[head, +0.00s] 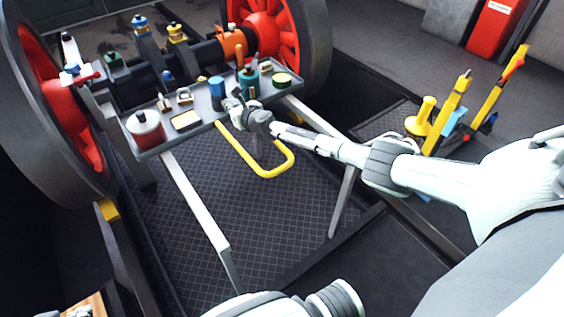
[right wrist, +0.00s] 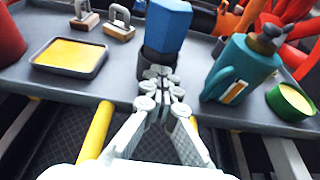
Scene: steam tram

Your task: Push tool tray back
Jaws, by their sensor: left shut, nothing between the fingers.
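The tool tray (head: 206,114) is a long grey shelf with a low rim, spanning between the wheels on pale legs. A yellow U-shaped handle (head: 262,173) sticks out from its front edge. My right gripper (head: 233,106) is at the front rim, near the middle. In the right wrist view, its fingertips (right wrist: 158,76) are together over the tray, just in front of the dark base of a blue bottle (right wrist: 168,27). I cannot tell whether they touch the bottle or the rim. My left gripper is not in view.
The tray holds a red pot (head: 146,129), a yellow-filled dish (head: 185,120), a teal can (right wrist: 243,67) and a green tin (right wrist: 291,101). Red-spoked wheels (head: 72,120) flank it. Yellow jacks (head: 450,110) stand at right. Grated floor lies below.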

